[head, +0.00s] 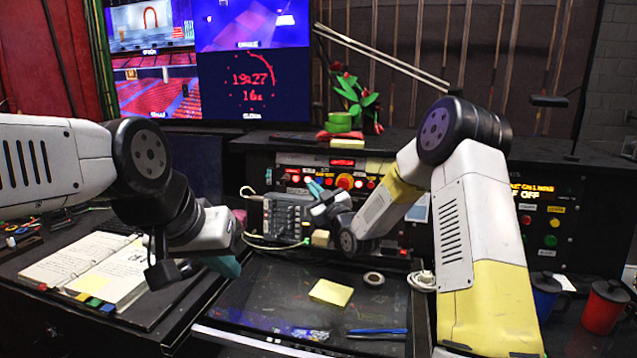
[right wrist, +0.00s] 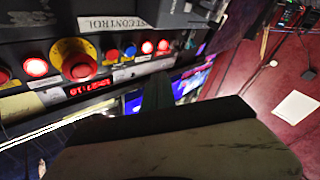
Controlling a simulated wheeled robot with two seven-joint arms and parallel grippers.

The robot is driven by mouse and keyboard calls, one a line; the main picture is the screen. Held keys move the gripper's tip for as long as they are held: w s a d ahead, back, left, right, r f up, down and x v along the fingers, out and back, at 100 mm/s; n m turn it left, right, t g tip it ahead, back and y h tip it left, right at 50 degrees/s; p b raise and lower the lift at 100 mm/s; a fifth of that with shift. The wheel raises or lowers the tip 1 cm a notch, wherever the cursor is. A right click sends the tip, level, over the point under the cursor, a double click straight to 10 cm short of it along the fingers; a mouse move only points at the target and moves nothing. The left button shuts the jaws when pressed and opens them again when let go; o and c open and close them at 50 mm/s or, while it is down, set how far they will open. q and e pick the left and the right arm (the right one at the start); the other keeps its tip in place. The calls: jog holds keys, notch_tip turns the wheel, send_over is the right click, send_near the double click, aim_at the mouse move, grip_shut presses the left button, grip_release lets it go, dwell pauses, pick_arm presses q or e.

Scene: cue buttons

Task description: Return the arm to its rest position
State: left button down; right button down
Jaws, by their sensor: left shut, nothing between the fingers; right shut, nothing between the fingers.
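My right arm reaches in from the right in the head view. Its gripper (head: 316,188) is shut and empty, just in front of the lit button panel (head: 290,160). In the right wrist view the gripper's greenish finger (right wrist: 157,93) points at the panel, below a row of red and blue buttons (right wrist: 130,52). A big red button on a yellow collar (right wrist: 76,62) is left of it. I cannot tell whether the fingertip touches anything. My left gripper (head: 228,266) is shut and empty over the desk, right of the open notebook (head: 105,262); its arm partly hides it.
A yellow note pad (head: 331,292), a tape roll (head: 374,279) and blue pens (head: 378,331) lie on the dark desktop. A red mug (head: 604,307) and a blue mug (head: 545,295) stand at right. Screens (head: 255,90) rise behind.

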jog(key=s+d+r+m+g+h, duration=0.2)
jog(key=s+d+r+g+h, duration=0.15)
jog(key=s+d, duration=0.4)
jog(key=s+d+r+m+g+h, duration=0.3)
jog(key=s+d+r, duration=0.1)
jog(key=s, duration=0.6)
jog(key=s+d+f+m+g, duration=0.2)
jog(key=s, duration=1.1)
jog(key=s+d+f+m+g, duration=0.2)
jog(key=s+g, duration=0.1)
jog(key=s, duration=0.9)
jog(key=shift+s, duration=0.4)
